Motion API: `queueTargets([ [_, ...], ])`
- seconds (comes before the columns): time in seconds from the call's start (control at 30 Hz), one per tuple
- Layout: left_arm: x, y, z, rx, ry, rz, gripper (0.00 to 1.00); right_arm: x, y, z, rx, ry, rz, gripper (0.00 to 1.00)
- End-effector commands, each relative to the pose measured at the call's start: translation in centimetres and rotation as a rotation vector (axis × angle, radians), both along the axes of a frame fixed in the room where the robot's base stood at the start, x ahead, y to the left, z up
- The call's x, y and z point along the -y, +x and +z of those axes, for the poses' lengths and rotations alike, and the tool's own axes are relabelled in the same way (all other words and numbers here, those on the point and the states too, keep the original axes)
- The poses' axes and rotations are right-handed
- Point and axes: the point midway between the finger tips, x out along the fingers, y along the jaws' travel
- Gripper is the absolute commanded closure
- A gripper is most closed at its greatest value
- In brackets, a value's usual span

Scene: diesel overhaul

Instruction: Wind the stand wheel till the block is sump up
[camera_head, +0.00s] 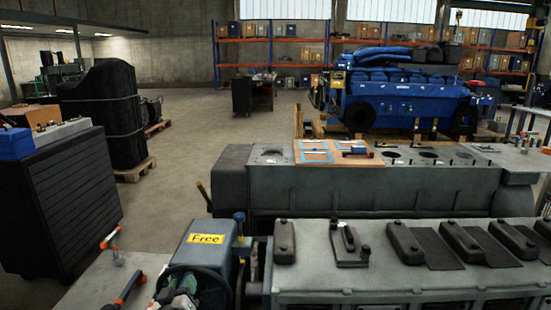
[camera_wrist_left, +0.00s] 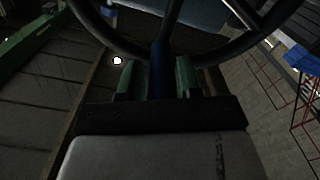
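The stand's blue-grey box (camera_head: 208,246) carries a yellow label reading "Free" and stands at the bottom centre-left of the head view. The dark hand wheel (camera_head: 222,285) is in front of it, partly cut off by the frame. Its rim (camera_wrist_left: 112,40) arcs across the top of the left wrist view. My left gripper (camera_head: 178,296) is at the wheel. In the wrist view its green fingers (camera_wrist_left: 158,80) stand either side of a dark blue upright part; contact is unclear. A long grey block (camera_head: 370,190) lies beyond the box. My right gripper is out of view.
A grey unit (camera_head: 400,280) with dark parts on top fills the lower right. Red-handled tools (camera_head: 128,288) lie on a grey surface at lower left. A dark cabinet (camera_head: 65,185) stands left. A blue engine (camera_head: 400,100) is at the back. The left-centre floor is clear.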

Motion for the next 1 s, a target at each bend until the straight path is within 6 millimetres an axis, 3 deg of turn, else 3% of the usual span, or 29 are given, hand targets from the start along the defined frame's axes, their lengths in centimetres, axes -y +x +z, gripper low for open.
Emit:
queueTargets([
  [0.1, 0.2, -0.1, -0.3, -0.005, 0.001, -0.003, 0.49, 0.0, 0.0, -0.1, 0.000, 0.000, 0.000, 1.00],
  [0.53, 0.4, -0.4, -0.5, -0.013, 0.004, -0.005, 0.49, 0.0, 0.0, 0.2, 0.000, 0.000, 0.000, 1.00],
  [1.0, 0.3, -6.6, -0.3, -0.015, 0.004, -0.006, 0.49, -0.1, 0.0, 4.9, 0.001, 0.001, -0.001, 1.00],
])
